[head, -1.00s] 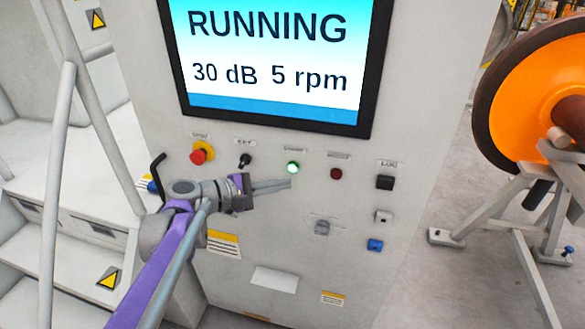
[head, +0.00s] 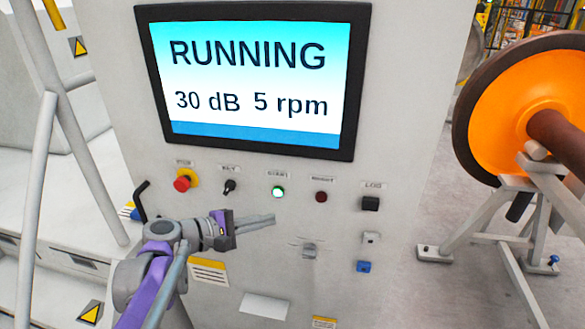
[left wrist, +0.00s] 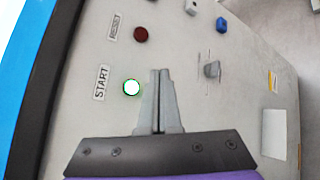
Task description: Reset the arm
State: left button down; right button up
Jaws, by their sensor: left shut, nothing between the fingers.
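My left gripper (head: 273,219) is in front of the control panel (head: 180,220), just below the lit green START button (head: 278,192). It is shut and empty. In the left wrist view its closed fingers (left wrist: 160,75) lie beside the green START button (left wrist: 132,87), and the dark red RESET button (left wrist: 140,34) is farther up. The screen (head: 252,80) reads RUNNING, 30 dB and 5 rpm. My right gripper is in neither view.
The panel also carries a red stop knob (head: 183,181), a black key switch (head: 230,187) and a blue connector (head: 363,267). An orange wheel (head: 500,120) on a grey stand (head: 500,215) is at the right. Grey railing posts (head: 75,150) stand at the left.

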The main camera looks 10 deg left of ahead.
pick_arm(q)
jog(key=s+d+f+m+g+y, duration=0.2)
jog(key=s+f+m+y, duration=0.15)
jog(key=s+f, duration=0.3)
jog(key=s+d+f+m+g+y, duration=0.2)
jog(key=s+f+m, duration=0.25)
jog(key=s, duration=0.35)
jog(key=s+a+f+m+y, duration=0.5)
jog(key=s+a+f+m, duration=0.1)
jog(key=s+f, duration=0.2)
jog(key=shift+s+m+g, duration=0.4)
jog(key=shift+s, duration=0.45)
